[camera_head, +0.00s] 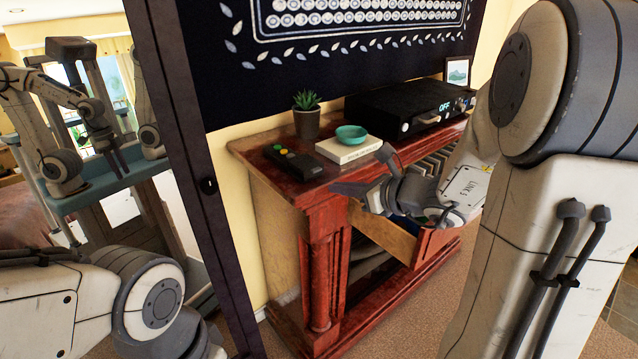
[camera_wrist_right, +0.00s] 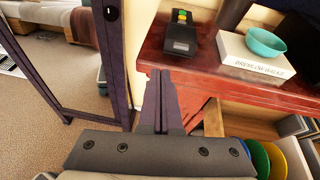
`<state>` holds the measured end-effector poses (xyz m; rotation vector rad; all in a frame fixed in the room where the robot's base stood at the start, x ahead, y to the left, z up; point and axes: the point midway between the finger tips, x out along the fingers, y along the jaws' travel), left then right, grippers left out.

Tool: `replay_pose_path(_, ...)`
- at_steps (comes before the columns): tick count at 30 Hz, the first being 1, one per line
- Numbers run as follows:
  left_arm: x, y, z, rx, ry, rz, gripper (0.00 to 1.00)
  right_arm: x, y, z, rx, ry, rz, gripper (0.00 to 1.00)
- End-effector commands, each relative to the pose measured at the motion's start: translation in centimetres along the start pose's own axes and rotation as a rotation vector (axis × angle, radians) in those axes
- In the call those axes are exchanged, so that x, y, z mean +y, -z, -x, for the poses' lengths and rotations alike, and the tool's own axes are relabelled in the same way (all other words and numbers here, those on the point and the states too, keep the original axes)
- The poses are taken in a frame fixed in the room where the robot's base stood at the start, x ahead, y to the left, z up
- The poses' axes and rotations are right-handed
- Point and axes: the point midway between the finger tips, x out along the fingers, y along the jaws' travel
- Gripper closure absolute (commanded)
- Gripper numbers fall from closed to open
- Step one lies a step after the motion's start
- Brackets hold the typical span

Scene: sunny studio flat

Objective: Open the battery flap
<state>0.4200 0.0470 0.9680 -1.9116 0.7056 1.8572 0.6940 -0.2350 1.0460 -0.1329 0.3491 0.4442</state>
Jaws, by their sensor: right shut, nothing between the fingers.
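I cannot tell whether that panel is the battery flap; no raised flap shows. My right gripper (camera_head: 338,187) is shut and empty, in front of the cabinet edge, apart from the device. Its closed fingers (camera_wrist_right: 160,100) point toward the cabinet in the wrist view. My left gripper is out of view.
A white book (camera_head: 348,148) with a teal bowl (camera_head: 351,133), a potted plant (camera_head: 306,120) and a black box reading OFF (camera_head: 410,106) share the cabinet top (camera_head: 262,148). An open drawer (camera_head: 385,235) juts out below. A dark-framed mirror (camera_head: 190,150) stands left.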

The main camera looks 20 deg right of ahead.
Motion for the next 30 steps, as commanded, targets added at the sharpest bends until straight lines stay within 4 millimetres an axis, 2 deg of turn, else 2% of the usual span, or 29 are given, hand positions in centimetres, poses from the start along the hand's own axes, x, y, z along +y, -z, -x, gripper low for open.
replay_pose_path(1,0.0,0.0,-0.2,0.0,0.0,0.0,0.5,-1.5,0.3,0.3,-0.013,0.046,-0.046,1.0)
replay_pose_path(5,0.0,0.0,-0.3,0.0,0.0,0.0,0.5,-3.0,0.4,0.1,-0.029,0.088,-0.091,1.0)
replay_pose_path(19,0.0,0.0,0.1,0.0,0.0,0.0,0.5,-3.4,0.1,-7.7,-0.026,0.084,-0.088,1.0)
replay_pose_path(24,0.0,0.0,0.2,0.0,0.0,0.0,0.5,-3.5,0.1,-9.1,-0.027,0.085,-0.086,1.0)
replay_pose_path(30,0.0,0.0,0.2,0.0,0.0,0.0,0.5,-3.6,0.0,-9.3,-0.028,0.086,-0.085,1.0)
